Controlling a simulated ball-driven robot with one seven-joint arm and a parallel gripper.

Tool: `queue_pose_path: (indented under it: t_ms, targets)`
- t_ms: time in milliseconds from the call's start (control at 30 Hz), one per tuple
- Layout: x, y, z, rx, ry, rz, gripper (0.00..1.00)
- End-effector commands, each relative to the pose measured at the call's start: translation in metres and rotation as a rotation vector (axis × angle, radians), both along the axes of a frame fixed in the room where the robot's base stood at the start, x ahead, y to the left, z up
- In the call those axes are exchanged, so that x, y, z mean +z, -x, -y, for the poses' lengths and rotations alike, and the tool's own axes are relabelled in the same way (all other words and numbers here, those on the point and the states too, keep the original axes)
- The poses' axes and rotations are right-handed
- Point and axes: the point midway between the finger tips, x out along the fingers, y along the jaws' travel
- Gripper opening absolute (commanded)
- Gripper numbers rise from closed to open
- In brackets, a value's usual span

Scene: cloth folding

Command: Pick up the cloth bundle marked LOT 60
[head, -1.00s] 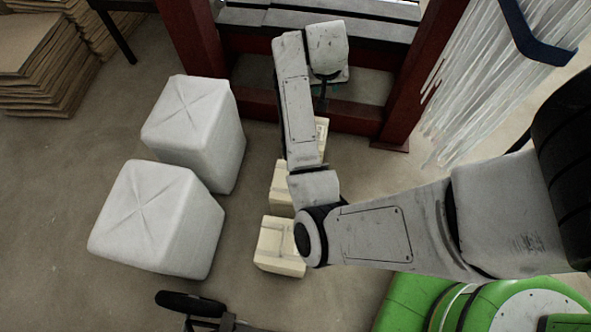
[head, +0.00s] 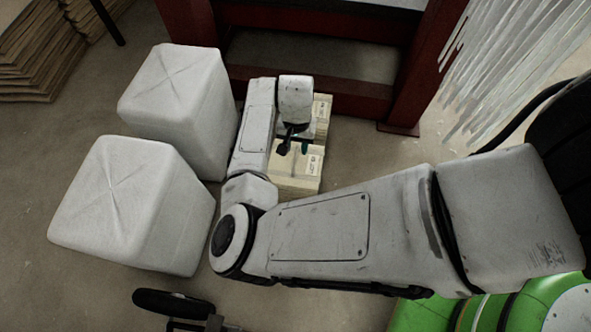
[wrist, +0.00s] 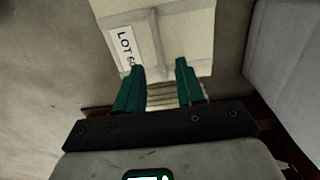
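A cream cloth bundle (wrist: 185,30) with a band and a white label reading LOT 60 fills the top middle of the wrist view. My gripper (wrist: 160,65) is open, its two teal fingers apart, with the tips overlapping the bundle's near edge in the picture. Folded layers show between the fingers. I cannot tell whether the fingers touch the cloth. In the head view my gripper (head: 293,145) is over a labelled cream bundle (head: 296,180), its label too small to read there. My wrist hides part of it.
Another cream bundle (head: 323,108) stands just behind, partly hidden. Two large white wrapped blocks (head: 182,105) (head: 135,205) stand to the left. A dark red frame (head: 310,96) rises behind, and clear strips (head: 505,70) hang at the right. Floor is bare right of the bundles.

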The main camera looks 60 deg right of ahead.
Motion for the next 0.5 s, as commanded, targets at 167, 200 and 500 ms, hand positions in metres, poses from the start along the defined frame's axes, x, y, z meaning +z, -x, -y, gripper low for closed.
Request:
queue_pose_path:
  t_ms: [167,200,500]
  targets:
    - [-0.012,0.0,-0.001,0.0,-0.001,0.001,0.38]
    - [-0.016,0.0,-0.002,-0.001,-0.001,0.001,0.38]
    - [-0.053,0.0,-0.006,-0.001,-0.001,0.001,0.38]
